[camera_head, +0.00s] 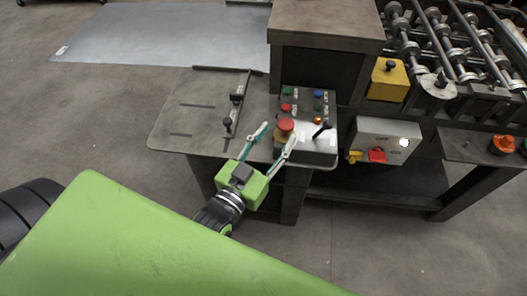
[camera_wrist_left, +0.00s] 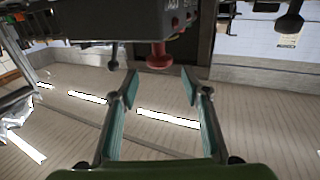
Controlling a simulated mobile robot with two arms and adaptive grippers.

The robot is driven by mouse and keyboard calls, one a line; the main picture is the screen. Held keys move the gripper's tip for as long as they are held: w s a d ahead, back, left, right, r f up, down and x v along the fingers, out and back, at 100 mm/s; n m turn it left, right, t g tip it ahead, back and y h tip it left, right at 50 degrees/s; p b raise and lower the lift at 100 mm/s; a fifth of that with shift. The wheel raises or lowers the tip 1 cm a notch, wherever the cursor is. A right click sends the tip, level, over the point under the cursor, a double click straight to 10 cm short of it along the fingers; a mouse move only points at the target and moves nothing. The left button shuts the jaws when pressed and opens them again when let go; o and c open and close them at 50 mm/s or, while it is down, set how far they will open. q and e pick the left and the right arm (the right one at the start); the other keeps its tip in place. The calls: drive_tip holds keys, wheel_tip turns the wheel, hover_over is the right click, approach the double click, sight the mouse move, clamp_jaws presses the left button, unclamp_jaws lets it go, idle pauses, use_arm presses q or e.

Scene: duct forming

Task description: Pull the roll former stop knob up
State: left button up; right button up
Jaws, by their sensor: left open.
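A red mushroom-shaped stop knob (camera_head: 285,125) stands at the front left of the control panel. It also shows in the left wrist view (camera_wrist_left: 159,58), where its head faces the gap between my fingertips. My left gripper (camera_head: 278,134) is open, with its two green-lined fingers pointing at the knob, one on either side in the head view. In the left wrist view the left gripper (camera_wrist_left: 158,86) is empty, and the knob appears just beyond the fingertips; I cannot tell whether they touch it. My right gripper is not in view.
The panel (camera_head: 318,143) carries several coloured buttons and a black lever (camera_head: 322,130) just right of the knob. A grey box (camera_head: 384,140) with red and yellow controls is further right. A grey table (camera_head: 190,110) lies left, rollers (camera_head: 440,40) at the upper right.

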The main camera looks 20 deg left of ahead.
use_arm(q)
drive_tip(key=shift+s+a, duration=0.2)
drive_tip(key=shift+s, duration=1.3)
drive_tip(key=shift+s+a, duration=0.15)
drive_tip(key=shift+s, duration=1.3)
